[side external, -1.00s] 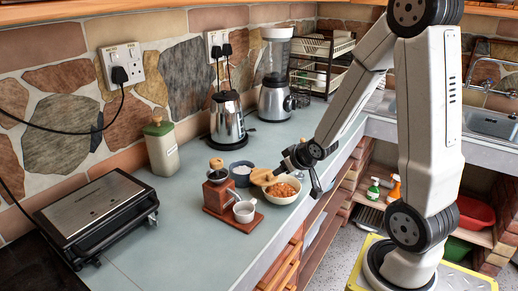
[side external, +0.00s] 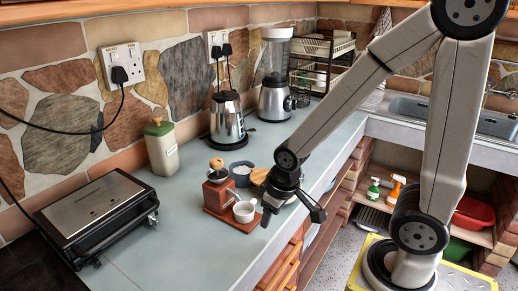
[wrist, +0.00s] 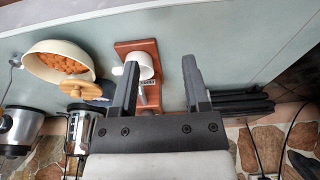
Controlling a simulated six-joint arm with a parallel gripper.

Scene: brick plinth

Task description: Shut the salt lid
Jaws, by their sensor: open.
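A small grey-blue pot (side external: 241,174) with white contents, which look like salt, stands open on the counter. A round wooden lid (side external: 259,176) shows at its right side, partly hidden by my gripper; in the wrist view the wooden lid (wrist: 80,91) shows a small knob. I cannot tell how the lid joins the pot. My gripper (side external: 291,213) is open and empty, in front and to the right of the pot, near the counter's front edge. In the wrist view my gripper (wrist: 160,63) has its fingers wide apart, the left one overlapping a white cup (wrist: 140,65).
A wooden grinder (side external: 217,188) stands left of my gripper, with the white cup on its base. A cream bowl (wrist: 50,50) of orange-brown food lies beside the lid.

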